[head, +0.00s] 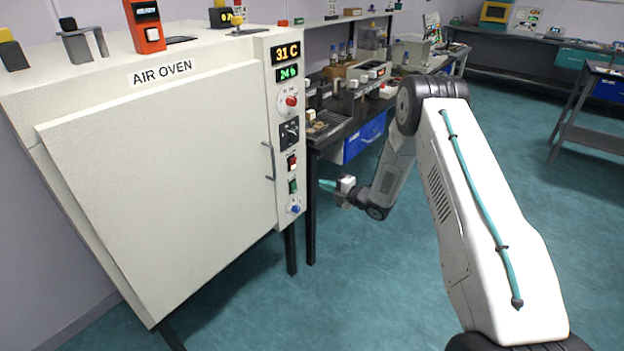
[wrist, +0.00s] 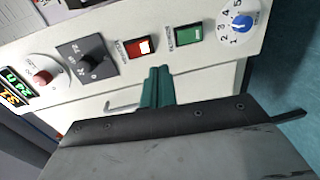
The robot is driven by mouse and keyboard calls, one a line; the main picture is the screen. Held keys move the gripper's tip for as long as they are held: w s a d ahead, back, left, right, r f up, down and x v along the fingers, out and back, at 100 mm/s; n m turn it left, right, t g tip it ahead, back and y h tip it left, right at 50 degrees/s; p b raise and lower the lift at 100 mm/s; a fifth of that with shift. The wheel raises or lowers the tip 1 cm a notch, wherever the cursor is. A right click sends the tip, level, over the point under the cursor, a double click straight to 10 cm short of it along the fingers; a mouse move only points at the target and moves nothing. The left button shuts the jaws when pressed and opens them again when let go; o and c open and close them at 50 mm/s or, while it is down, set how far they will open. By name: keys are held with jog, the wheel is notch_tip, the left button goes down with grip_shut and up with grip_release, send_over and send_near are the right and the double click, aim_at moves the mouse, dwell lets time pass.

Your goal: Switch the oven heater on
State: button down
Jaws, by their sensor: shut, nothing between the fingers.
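The air oven (head: 160,150) stands at the left with its door closed. Its control panel has a red rocker switch (head: 292,162) and, below it, a green rocker switch (head: 293,186). In the wrist view the red rocker switch (wrist: 140,47) and green rocker switch (wrist: 188,32) sit side by side; their small labels are hard to read. My gripper (head: 328,185) is shut and empty, to the right of the panel at about the green switch's height. In the wrist view its teal fingertips (wrist: 157,72) point at the panel, just below and between the two switches. Contact is not visible.
The panel also holds a red knob (head: 291,101), a black selector (head: 290,132), a blue dial (head: 294,208) and displays (head: 287,52) reading 31 C and 24 h. A door handle (head: 269,160) sticks out beside the panel. A dark bench (head: 345,135) stands behind my arm.

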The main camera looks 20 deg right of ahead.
jog(key=shift+f+v, duration=0.25)
jog(key=shift+v, duration=0.9)
